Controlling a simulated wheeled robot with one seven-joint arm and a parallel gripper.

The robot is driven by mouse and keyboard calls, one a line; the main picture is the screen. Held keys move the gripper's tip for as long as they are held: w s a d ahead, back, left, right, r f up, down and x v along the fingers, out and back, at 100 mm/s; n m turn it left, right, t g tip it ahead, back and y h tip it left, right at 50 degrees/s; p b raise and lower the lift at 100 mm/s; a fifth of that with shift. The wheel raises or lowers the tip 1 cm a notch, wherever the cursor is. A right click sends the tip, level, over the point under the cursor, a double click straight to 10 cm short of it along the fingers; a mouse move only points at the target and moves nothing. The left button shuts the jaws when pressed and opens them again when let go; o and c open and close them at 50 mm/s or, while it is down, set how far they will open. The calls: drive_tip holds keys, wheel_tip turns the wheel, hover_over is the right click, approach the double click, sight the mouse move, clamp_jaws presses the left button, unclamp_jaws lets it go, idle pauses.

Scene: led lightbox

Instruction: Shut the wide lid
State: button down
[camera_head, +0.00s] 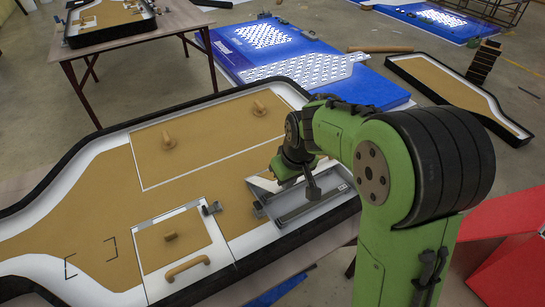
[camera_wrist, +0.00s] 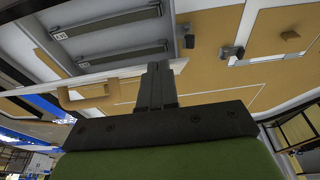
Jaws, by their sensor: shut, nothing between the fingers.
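My gripper (camera_head: 313,190) is shut and empty, with its fingers just above an open grey recess (camera_head: 318,208) at the right end of the large tan-and-white lightbox panel. In the wrist view the closed fingers (camera_wrist: 156,78) stand at the edge of that recess (camera_wrist: 110,36), which holds two grey strips. A tan board with a wooden handle (camera_wrist: 72,98), which seems to be the wide lid, lies beyond the recess edge beside the fingers. My arm hides most of it in the head view; its angle and any contact with the fingers are unclear.
A smaller lid with a knob (camera_head: 171,237) and a wooden handle (camera_head: 188,268) lies left of the recess. A large tan panel with two knobs (camera_head: 168,138) lies behind. Small dark metal blocks (camera_head: 211,208) stand between the smaller lid and recess. Black rims edge the lightbox.

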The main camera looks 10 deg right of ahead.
drive_tip(key=shift+s+d+f+t+y+b, duration=0.35)
drive_tip(key=shift+s+f+b, duration=0.55)
drive_tip(key=shift+f+b, duration=1.05)
drive_tip(key=shift+s+d+f+t+y+b, duration=0.1)
drive_tip(key=shift+s+d+f+t+b, duration=0.3)
drive_tip(key=shift+s+f+t+b, duration=1.4)
drive_tip(key=shift+d+f+g+y+b, duration=0.35)
drive_tip(key=shift+f+g+b, duration=0.5)
drive_tip(key=shift+b, duration=2.1)
drive_tip(key=shift+f, duration=0.2)
